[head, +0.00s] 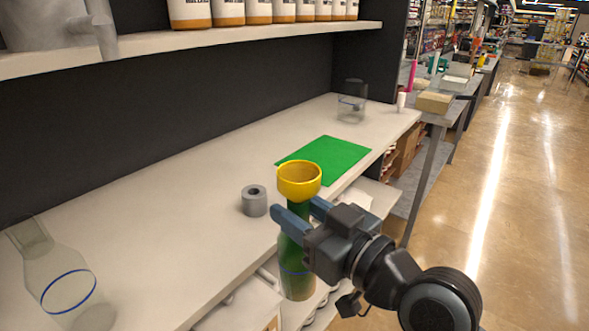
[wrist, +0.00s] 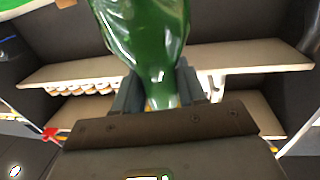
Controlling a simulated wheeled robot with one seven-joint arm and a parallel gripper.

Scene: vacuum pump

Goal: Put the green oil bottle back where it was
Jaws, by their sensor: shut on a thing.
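The green oil bottle (head: 297,278) is upright in the head view, in front of the worktop's near edge. A yellow funnel (head: 299,182) shows at the top of its neck; I cannot tell whether it is seated in the mouth. My gripper (head: 291,215) is shut on the bottle's neck, just below the funnel. In the wrist view the green bottle (wrist: 145,35) fills the top middle, with its neck between the jaws (wrist: 152,95).
The worktop (head: 170,215) bears a grey ring-shaped part (head: 254,200), a clear bottle with a blue line (head: 62,280) at lower left and a glass beaker (head: 352,104) at the far end. An upper shelf (head: 200,46) holds several white containers. Open floor (head: 510,200) lies right.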

